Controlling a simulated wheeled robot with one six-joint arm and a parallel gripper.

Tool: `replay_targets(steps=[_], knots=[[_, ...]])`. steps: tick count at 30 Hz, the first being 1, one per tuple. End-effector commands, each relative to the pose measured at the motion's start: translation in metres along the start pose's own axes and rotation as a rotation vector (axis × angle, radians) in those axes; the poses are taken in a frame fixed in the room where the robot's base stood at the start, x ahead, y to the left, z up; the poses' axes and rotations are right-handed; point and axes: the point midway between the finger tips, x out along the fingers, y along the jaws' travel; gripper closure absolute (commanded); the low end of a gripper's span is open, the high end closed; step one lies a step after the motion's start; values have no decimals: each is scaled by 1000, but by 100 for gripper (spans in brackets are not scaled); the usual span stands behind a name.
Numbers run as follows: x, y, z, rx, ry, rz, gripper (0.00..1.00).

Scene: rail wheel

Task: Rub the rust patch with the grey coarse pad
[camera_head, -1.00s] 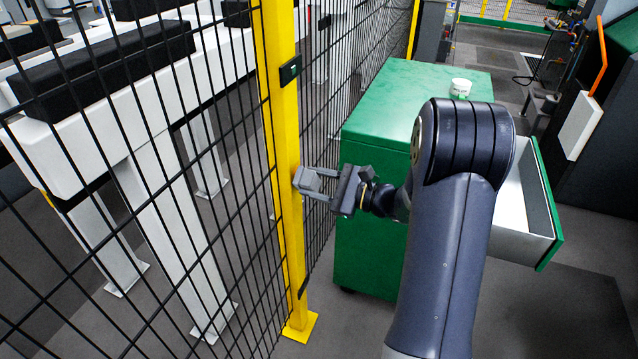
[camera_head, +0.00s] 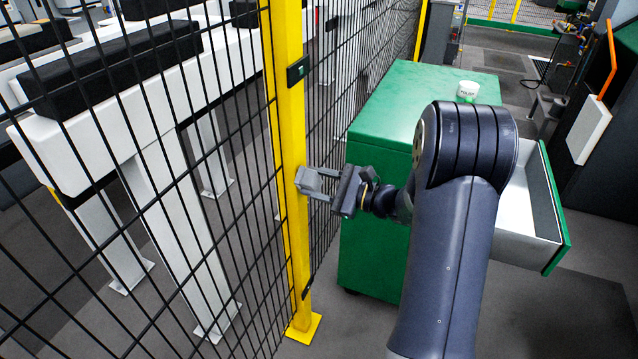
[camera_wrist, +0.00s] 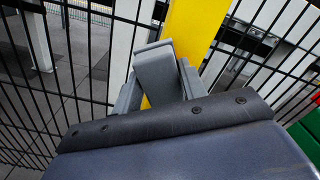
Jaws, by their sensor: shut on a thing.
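My gripper (camera_head: 322,184) is shut on the grey coarse pad (camera_head: 308,180), a small grey block at its fingertips. In the head view the pad is at the yellow fence post (camera_head: 291,150) and overlaps its front face; I cannot tell whether it touches. In the wrist view the grey pad (camera_wrist: 158,74) sits between the fingers of my gripper (camera_wrist: 157,90), slightly tilted, in front of the yellow post (camera_wrist: 192,25). No rust patch shows; the part of the post behind the pad is hidden.
Black wire mesh (camera_head: 130,200) runs left and right of the post. A green cabinet (camera_head: 375,230) stands right behind my gripper, with an open drawer (camera_head: 530,215) and a white tub (camera_head: 467,91) on top. White machine legs (camera_head: 185,240) stand beyond the mesh.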

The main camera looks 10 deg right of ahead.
Motion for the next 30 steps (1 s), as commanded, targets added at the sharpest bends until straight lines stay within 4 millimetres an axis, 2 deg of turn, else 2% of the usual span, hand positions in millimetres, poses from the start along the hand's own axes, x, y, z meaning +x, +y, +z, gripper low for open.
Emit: replay_targets(steps=[14,30], knots=[[8,-1,-1,0,-1,-1,78],[5,-33,-22,1,-1,0,78]])
